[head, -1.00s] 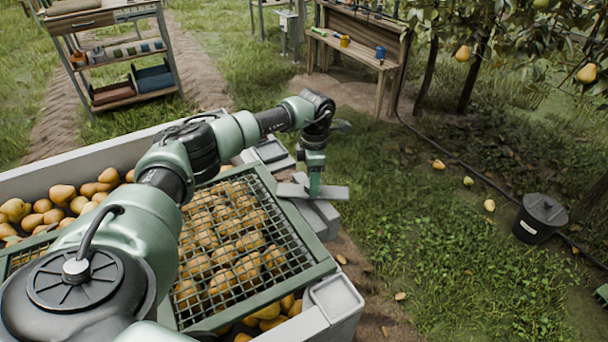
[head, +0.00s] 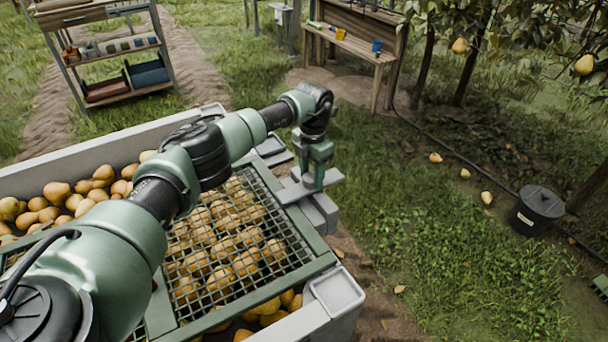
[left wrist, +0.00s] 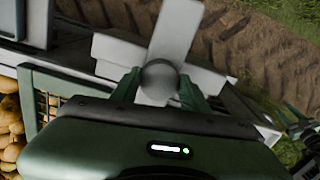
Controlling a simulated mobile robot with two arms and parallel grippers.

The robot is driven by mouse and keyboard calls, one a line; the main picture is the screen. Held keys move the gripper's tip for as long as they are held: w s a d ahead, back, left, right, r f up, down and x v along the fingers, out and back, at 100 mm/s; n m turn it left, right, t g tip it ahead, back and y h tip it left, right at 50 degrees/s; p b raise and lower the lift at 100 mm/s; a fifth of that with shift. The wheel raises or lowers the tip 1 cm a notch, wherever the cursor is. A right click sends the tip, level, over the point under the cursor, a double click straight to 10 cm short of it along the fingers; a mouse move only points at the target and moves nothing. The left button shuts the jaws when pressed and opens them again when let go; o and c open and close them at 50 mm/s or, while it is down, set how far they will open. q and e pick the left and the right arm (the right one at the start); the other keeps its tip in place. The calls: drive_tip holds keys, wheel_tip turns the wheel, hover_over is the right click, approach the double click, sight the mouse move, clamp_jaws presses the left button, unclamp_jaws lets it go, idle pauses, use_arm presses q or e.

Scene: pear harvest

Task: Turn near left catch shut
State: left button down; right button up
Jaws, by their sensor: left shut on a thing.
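The catch is a flat light grey bar (head: 290,193) on a grey block at the crate's far right side, beside the green mesh lid. My left gripper (head: 313,186) points down onto it and is shut on it. In the left wrist view, the green fingertips (left wrist: 160,84) sit either side of a round grey knob (left wrist: 160,76), with the pale bar (left wrist: 177,32) reaching up beyond it. The bar lies slantwise across the block. The exact contact is partly hidden by the fingers.
The grey crate (head: 75,160) is full of pears under the green mesh lid (head: 318,262). Another grey corner block (head: 335,291) is at the near right. Grass to the right is open, with a few fallen pears and a black bucket (head: 536,212). A bench (head: 350,48) stands behind.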

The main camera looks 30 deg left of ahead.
sight(311, 176)
idle(0.4)
use_arm(q)
drive_tip(key=c, duration=0.7)
unclamp_jaws()
drive_tip(key=shift+r, duration=0.15)
drive_tip(key=shift+w+r, duration=0.1)
drive_tip(key=shift+r, duration=0.25)
wheel_tip(311, 176, up, 6)
drive_tip(key=shift+f+p, duration=0.25)
drive_tip(key=shift+p, duration=0.1)
drive_tip(key=shift+r, duration=0.7)
use_arm(e)
drive_tip(key=shift+s+d+f, duration=0.2)
drive_tip(key=shift+s+f, duration=0.75)
drive_tip(key=shift+f, duration=0.15)
drive_tip(key=shift+w, duration=0.15)
